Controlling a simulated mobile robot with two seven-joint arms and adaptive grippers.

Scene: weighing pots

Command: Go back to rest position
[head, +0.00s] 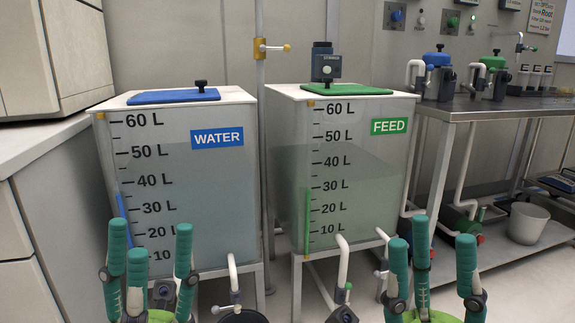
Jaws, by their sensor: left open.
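My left gripper (150,250) is at the lower left, in front of the WATER tank (185,185). Its teal fingers point up and stand apart, with nothing between them. My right gripper (436,255) is at the lower right, to the right of the FEED tank (345,175) in the picture. Its teal fingers also point up and stand apart, with nothing seen between them. The bottom of both grippers is cut off by the picture edge.
A white counter (45,140) stands at the left. A steel bench (500,104) at the right carries blue and green pumps. A bucket (527,222) stands on its lower shelf. White pipes (343,262) come out low at the tanks.

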